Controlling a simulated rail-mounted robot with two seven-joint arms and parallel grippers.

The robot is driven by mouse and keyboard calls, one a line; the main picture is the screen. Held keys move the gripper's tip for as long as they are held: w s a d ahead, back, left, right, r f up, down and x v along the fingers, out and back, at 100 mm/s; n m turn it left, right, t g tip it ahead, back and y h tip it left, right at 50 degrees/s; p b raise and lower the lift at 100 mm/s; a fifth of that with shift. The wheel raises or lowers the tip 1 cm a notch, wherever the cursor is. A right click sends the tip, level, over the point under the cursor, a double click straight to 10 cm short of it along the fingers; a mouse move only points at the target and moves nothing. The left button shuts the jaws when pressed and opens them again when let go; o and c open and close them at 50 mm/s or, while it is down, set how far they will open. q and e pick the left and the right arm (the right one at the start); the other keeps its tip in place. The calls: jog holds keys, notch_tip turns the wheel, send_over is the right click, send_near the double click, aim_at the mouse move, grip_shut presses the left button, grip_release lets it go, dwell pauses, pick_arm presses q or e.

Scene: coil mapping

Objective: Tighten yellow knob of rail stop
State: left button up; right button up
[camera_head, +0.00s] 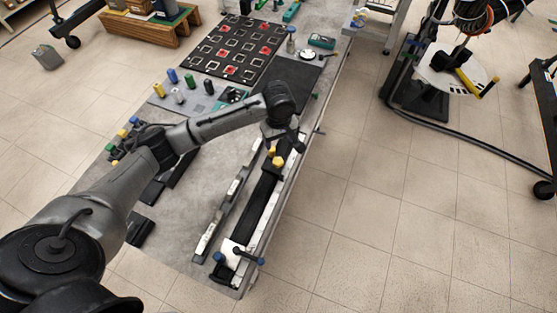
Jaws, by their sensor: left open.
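The yellow knob (278,161) sits on the dark rail stop, on the long rail (258,205) along the right edge of the bench. A second small yellow piece shows just above it. My left arm comes in from the left, and its gripper (287,140) is just above the knob, pointing down, close to it. The gripper is open; the picture is too small to tell whether its fingers are touching the knob or apart. My right gripper is not in view.
The grey bench (185,225) holds a black mat (236,50) with square frames and red pieces, and several coloured cylinders (190,81) near the middle. Blue-tipped handles (246,256) stand at the rail's near end. Right of the bench is tiled floor and a cable stand (455,70).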

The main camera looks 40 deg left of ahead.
aim_at(278, 162)
pick_arm(q)
notch_tip(278, 162, down, 12)
jog(key=shift+b, duration=0.85)
jog(key=shift+f, duration=0.7)
